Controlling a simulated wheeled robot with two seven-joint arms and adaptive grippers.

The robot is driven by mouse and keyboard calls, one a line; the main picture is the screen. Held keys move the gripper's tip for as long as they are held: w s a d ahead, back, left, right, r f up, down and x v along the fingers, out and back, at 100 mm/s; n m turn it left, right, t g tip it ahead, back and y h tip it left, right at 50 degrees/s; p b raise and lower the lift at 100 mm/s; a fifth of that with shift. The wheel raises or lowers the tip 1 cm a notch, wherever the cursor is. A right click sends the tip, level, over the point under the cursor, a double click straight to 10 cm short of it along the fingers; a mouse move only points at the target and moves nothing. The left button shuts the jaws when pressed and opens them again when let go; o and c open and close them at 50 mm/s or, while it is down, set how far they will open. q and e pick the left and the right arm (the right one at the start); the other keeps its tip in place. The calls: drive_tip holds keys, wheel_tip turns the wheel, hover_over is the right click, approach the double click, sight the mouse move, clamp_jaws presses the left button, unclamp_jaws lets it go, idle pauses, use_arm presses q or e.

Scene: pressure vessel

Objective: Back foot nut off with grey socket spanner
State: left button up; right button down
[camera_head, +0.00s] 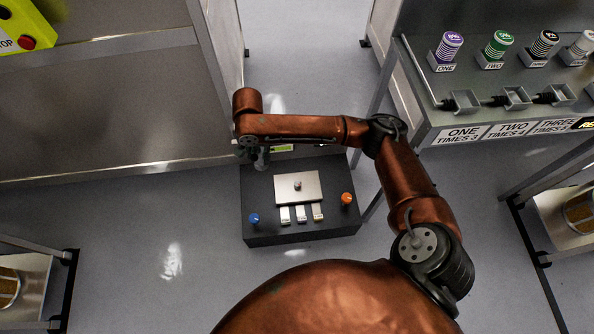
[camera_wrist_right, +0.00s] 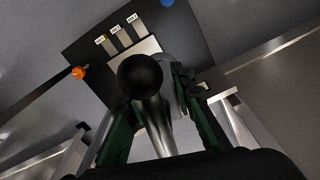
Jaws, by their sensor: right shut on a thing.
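My right gripper (camera_head: 258,157) is above the back left corner of a dark box. In the right wrist view its green fingers (camera_wrist_right: 163,125) are shut on a tool with a black round end (camera_wrist_right: 140,76) and a shiny grey shaft (camera_wrist_right: 156,125). It looks like the grey socket spanner. In the head view a small grey part (camera_head: 262,162) shows below the gripper, and I cannot tell which part of the tool it is. No back foot nut can be made out in either view. My left gripper is out of view.
The dark box (camera_head: 256,204) carries a metal plate (camera_head: 285,187), labelled tabs (camera_head: 301,214), a blue knob (camera_head: 254,218) and an orange knob (camera_head: 346,198). A bench (camera_head: 435,113) with coloured canisters stands at the right.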

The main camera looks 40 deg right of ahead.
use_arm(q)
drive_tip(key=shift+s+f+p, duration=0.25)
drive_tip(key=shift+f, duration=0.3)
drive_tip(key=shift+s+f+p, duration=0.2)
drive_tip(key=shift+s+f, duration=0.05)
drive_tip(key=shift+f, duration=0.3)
use_arm(e)
drive_tip(key=d+f+m, duration=0.6)
drive_tip(key=d+f, duration=0.1)
drive_tip(key=f, duration=0.6)
drive_tip(key=s+d+f+m, duration=0.1)
drive_tip(key=d+f+m, duration=0.5)
drive_tip(key=f, duration=0.8)
drive_tip(key=shift+d, duration=0.75)
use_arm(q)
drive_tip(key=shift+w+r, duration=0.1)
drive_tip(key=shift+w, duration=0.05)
